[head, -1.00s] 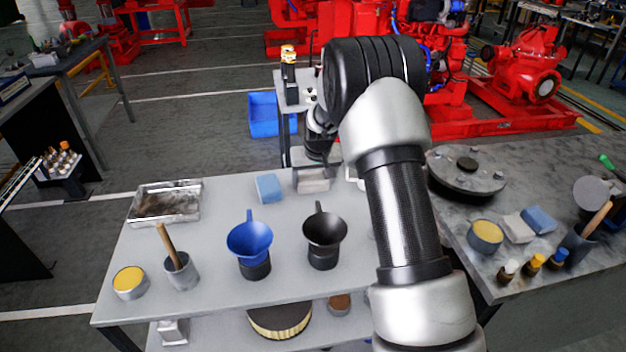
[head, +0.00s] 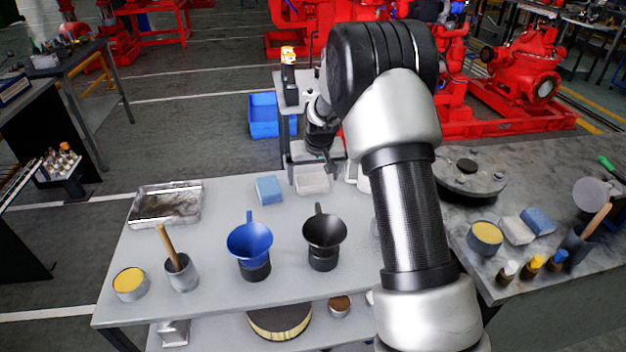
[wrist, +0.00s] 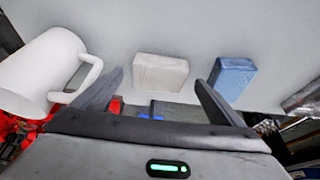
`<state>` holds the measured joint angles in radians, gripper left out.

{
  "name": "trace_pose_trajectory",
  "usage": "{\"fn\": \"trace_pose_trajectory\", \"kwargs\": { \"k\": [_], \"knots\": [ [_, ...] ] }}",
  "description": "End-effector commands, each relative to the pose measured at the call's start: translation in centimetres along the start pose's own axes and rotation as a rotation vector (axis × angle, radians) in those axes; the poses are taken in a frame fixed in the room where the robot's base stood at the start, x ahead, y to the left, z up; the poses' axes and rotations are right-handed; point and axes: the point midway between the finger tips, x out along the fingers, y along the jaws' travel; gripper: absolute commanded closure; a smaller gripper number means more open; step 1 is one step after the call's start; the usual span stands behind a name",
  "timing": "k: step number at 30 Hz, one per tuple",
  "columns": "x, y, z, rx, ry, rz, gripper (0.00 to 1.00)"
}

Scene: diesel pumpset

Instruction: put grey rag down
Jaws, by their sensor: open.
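The grey rag (head: 312,183) is a pale folded block lying on the grey table near its far edge. It also shows in the wrist view (wrist: 160,73), ahead of the fingers and apart from them. My gripper (wrist: 160,92) is open and empty, with a finger to either side of the rag in the picture. In the head view my gripper (head: 325,163) is small and partly dark, just beyond and above the rag.
A blue rag (head: 269,189) lies left of the grey one. A white mug (wrist: 42,73) stands close by one finger. Blue (head: 250,240) and black (head: 324,232) funnels stand nearer. A metal tray (head: 165,204) is at far left. Bare tabletop lies between.

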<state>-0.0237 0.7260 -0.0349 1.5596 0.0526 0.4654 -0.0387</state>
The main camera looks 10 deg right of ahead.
Motion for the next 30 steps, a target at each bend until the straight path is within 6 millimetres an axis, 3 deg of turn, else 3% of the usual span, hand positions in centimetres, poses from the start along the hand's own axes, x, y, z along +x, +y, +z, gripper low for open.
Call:
{"fn": "trace_pose_trajectory", "kwargs": {
  "k": [6, 16, 19, 23, 27, 30],
  "knots": [
    [-5.1, 0.0, -0.1, 0.000, 0.003, 0.000, 0.08],
    [-9.2, 0.0, 0.1, 0.000, 0.001, 0.000, 0.08],
    [-11.6, 0.0, 0.4, 0.001, 0.009, -0.002, 0.08],
    [-17.5, 0.0, 2.3, 0.003, 0.026, -0.006, 0.08],
    [-24.8, -0.1, 6.6, 0.004, 0.044, -0.011, 0.08],
    [-29.0, -0.1, 10.4, 0.004, 0.057, -0.012, 0.08]
  ]
}}
